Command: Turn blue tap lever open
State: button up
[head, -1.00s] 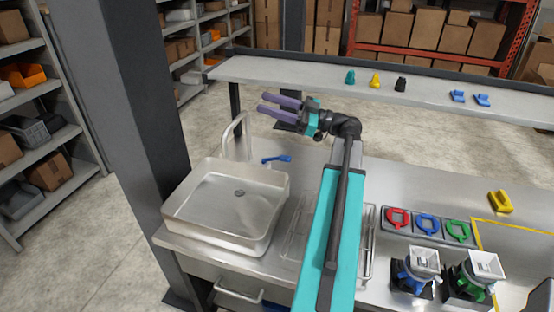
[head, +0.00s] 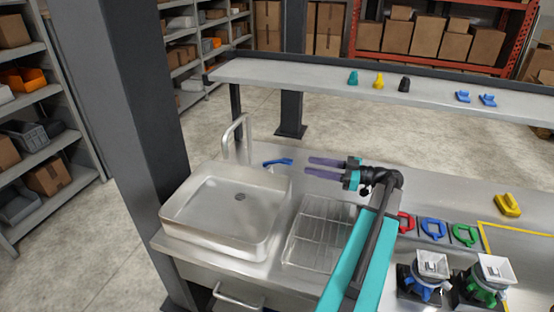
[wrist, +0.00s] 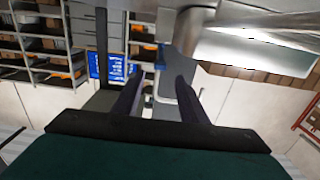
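The steel sink (head: 240,205) is in front of the tap. A wire rack (head: 318,232) lies right of the sink, beside my arm. A raised shelf (head: 310,76) with small coloured pieces runs behind. Red, blue (head: 433,228) and green rings and two dispensers stand at right.

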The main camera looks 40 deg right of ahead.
aim_at(284, 159)
jog(key=shift+w+a, duration=0.1)
jog(key=p+x, duration=0.4)
jog(key=x, duration=0.8)
jog(key=shift+r+p, duration=0.15)
jog(key=shift+p, duration=0.2)
jog(key=shift+x, duration=0.85)
jog(key=shift+c, duration=0.3)
grip_shut()
